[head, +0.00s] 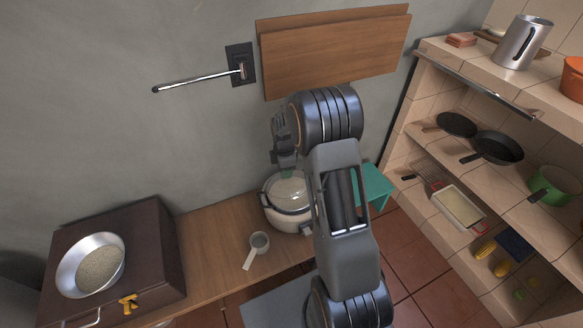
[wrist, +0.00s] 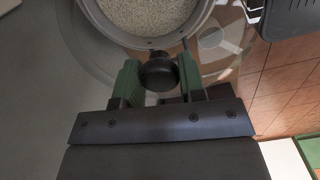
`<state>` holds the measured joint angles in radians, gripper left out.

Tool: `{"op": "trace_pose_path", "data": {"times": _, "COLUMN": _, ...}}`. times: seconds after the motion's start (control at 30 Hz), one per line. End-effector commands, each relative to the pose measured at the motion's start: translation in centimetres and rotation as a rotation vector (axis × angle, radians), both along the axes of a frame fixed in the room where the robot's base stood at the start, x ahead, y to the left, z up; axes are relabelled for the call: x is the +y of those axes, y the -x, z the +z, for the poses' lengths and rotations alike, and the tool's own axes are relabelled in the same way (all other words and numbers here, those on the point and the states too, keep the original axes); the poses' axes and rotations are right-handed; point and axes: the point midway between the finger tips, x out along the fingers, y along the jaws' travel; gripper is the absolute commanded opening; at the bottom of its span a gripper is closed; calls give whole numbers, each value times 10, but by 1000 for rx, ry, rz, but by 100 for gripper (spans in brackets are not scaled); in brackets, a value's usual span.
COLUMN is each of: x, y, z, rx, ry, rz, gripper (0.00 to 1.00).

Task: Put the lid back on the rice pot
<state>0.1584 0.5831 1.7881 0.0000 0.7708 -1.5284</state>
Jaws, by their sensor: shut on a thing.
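The clear glass lid has a black knob (wrist: 159,72). My gripper (wrist: 158,78) is shut on this knob with its green fingers on both sides. In the head view my gripper (head: 286,170) is over the pot. In the wrist view the glass reaches past the pot's rim, off centre. The gap between lid and pot is hard to judge.
A metal bowl of grain (head: 66,267) sits on a dark brown box (head: 150,235) at left. A green stool (head: 374,182) is right of the pot. Tiled shelves (head: 465,90) with pans stand farther right.

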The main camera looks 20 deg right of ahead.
Motion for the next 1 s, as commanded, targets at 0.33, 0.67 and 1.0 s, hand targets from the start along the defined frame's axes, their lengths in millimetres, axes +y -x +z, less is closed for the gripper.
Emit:
{"op": "trace_pose_path", "data": {"times": 0.33, "x": -27, "y": -11, "z": -11, "rx": 0, "ry": 0, "rz": 407, "gripper": 11}}
{"op": "trace_pose_path", "data": {"times": 0.67, "x": -31, "y": -12, "z": -20, "rx": 0, "ry": 0, "rz": 461, "gripper": 11}}
{"op": "trace_pose_path", "data": {"times": 1.0, "x": -31, "y": -12, "z": -47, "rx": 0, "ry": 0, "rz": 459, "gripper": 11}}
